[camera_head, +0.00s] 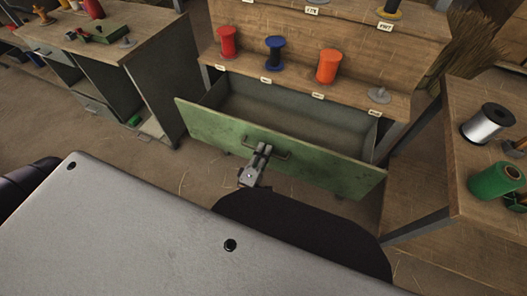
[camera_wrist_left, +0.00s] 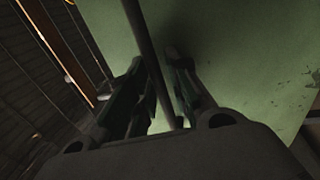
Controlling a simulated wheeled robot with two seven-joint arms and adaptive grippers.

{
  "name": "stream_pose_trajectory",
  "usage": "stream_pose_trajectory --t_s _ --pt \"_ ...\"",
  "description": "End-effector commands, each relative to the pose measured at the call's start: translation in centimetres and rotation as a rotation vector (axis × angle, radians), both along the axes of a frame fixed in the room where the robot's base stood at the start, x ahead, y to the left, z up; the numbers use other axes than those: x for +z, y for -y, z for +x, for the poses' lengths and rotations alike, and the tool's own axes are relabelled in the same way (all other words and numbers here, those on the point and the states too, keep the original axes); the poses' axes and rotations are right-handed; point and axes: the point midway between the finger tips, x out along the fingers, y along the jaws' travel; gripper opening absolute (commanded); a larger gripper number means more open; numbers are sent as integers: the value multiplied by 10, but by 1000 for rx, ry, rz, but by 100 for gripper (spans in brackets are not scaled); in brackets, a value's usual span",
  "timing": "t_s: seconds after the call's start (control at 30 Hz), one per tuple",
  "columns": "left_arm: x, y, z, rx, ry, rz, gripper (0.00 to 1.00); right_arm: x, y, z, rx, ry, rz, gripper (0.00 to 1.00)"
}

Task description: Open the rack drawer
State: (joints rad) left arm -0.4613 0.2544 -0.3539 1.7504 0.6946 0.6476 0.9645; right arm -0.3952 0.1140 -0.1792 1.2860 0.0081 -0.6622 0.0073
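The green rack drawer (camera_head: 285,150) is pulled well out of the wooden rack, and its inside is visible and looks empty. A metal bar handle (camera_head: 268,142) is on its front. My left gripper (camera_head: 262,152) is at the handle. In the left wrist view the handle bar (camera_wrist_left: 152,55) runs between the two fingers of my left gripper (camera_wrist_left: 157,75), which are close on either side of it. The green drawer front (camera_wrist_left: 235,60) fills the view behind. My right gripper is not in view.
The rack shelf above the drawer holds a red spool (camera_head: 228,42), a blue spool (camera_head: 275,52) and an orange spool (camera_head: 328,66). A wooden table (camera_head: 480,235) at right bears a silver spool (camera_head: 487,124) and a green spool (camera_head: 496,181). A workbench (camera_head: 135,52) stands at left.

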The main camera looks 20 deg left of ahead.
Motion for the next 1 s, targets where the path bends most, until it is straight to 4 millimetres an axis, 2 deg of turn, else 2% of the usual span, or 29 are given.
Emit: stream_pose_trajectory --t_s 0.57,0.77,1.0 --pt "5 -1 0 3 2 -2 32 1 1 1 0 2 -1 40" --pt "18 -1 0 3 2 -3 32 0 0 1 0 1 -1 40" --pt "47 -1 1 5 12 -2 34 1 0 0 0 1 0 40"
